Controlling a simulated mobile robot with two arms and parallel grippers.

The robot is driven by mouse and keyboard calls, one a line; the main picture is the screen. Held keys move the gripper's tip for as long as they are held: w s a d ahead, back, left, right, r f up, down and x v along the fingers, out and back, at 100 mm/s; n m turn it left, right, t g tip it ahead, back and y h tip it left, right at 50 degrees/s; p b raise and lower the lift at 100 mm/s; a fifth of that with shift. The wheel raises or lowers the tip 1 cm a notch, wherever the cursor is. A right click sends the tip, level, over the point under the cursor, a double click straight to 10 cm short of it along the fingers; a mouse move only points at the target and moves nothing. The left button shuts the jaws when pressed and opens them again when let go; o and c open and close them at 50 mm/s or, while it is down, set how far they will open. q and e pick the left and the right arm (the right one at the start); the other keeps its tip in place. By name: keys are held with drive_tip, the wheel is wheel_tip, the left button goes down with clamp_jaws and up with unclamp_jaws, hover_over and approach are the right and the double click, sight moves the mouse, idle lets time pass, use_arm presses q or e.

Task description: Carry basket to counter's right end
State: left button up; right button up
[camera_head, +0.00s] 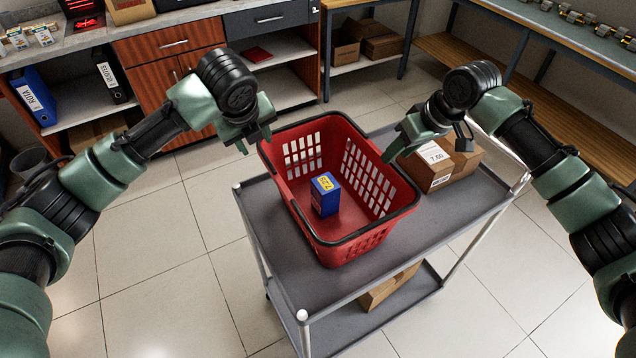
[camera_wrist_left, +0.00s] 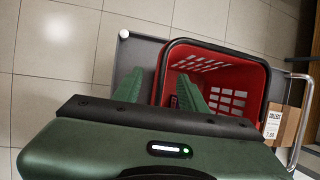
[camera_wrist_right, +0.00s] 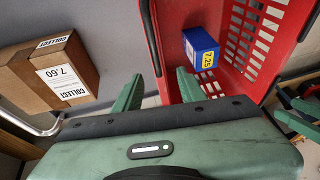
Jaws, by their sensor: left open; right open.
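The red basket (camera_head: 343,240) with a dark rim stands upright on the grey cart's top shelf (camera_head: 285,262). A blue box with a yellow label (camera_head: 325,194) is inside it. My left gripper (camera_head: 256,142) is open at the basket's left rim; the left wrist view shows the rim (camera_wrist_left: 160,72) between its fingers. My right gripper (camera_head: 425,146) is open by the right rim; the right wrist view shows that rim (camera_wrist_right: 149,40) between its fingers. I cannot tell whether either gripper touches the rim. The counter (camera_head: 190,14) with drawers and shelves is at the back left.
Cardboard boxes (camera_head: 430,172) sit on the cart right of the basket, close to my right gripper. Another box (camera_head: 385,290) lies on the cart's lower shelf. A workbench (camera_head: 565,30) with fittings runs along the back right. Tiled floor (camera_head: 175,225) is clear left of the cart.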

sight(261, 152)
use_arm(q)
drive_tip(key=shift+d+x, duration=0.2)
drive_tip(key=shift+x, duration=3.5)
use_arm(e)
drive_tip(key=shift+x, duration=3.75)
use_arm(q)
drive_tip(key=shift+s, duration=0.1)
use_arm(e)
drive_tip(key=shift+s+d+f, duration=0.1)
drive_tip(key=shift+d, duration=0.1)
use_arm(q)
drive_tip(key=shift+d, duration=0.1)
clamp_jaws()
use_arm(e)
clamp_jaws()
drive_tip(key=shift+d, duration=0.1)
